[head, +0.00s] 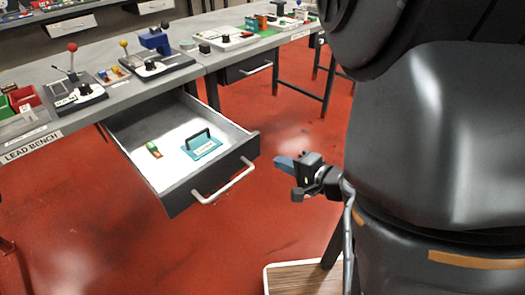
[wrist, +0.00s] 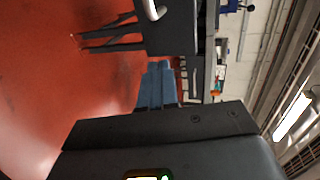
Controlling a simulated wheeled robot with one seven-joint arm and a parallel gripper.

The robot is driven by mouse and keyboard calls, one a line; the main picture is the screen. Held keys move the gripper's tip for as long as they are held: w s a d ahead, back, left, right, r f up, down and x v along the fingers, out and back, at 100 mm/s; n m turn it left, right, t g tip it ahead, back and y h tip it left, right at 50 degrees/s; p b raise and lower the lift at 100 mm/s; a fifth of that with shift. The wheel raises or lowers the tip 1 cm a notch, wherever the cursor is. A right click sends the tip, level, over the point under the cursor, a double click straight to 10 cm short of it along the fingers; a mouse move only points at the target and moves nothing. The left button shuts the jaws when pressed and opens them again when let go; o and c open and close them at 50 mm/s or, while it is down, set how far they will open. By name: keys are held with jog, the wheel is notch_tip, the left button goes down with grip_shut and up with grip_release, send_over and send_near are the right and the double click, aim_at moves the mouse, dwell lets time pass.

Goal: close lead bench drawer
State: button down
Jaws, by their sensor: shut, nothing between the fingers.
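The lead bench drawer (head: 172,200) is pulled far out from under the lead bench (head: 95,97) in the head view. Its front carries a pale bar handle (head: 226,184). Inside lie a teal item with a dark handle (head: 203,146) and a small green and brown item (head: 153,149). My gripper (head: 281,163) is to the right of the drawer front, apart from the handle. Its blue fingers are together and empty; they also show in the wrist view (wrist: 157,86). In the wrist view, the dark drawer front (wrist: 172,30) and part of its handle (wrist: 154,10) are beyond the fingers.
Lever devices (head: 75,80) and red and green bins (head: 20,98) stand on the bench top. Another drawer (head: 246,69), seemingly shut, is under the bench section farther right. A wood-topped surface with a white rim (head: 300,278) is at the bottom. Red floor is clear around the open drawer.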

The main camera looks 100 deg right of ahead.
jog(key=x, duration=0.5)
jog(key=r+p+x, duration=0.1)
jog(key=x, duration=0.2)
jog(key=shift+d, duration=0.1)
jog(key=shift+w, duration=0.1)
jog(key=p, duration=0.2)
send_near(184, 109)
jog(key=w+d+b, duration=0.2)
jog(key=d, duration=0.1)
jog(key=w+d+r+b, duration=0.1)
jog(key=w+d+b, duration=0.1)
jog(key=w+d, duration=0.1)
jog(key=shift+r+b, duration=0.2)
jog(key=shift+b, duration=0.2)
jog(key=shift+w+d, duration=0.4)
jog(key=shift+d, duration=0.05)
jog(key=shift+w+d+r+b, duration=0.15)
jog(key=shift+r+b, duration=0.1)
jog(key=shift+b, duration=0.05)
jog(key=shift+w+r, duration=0.1)
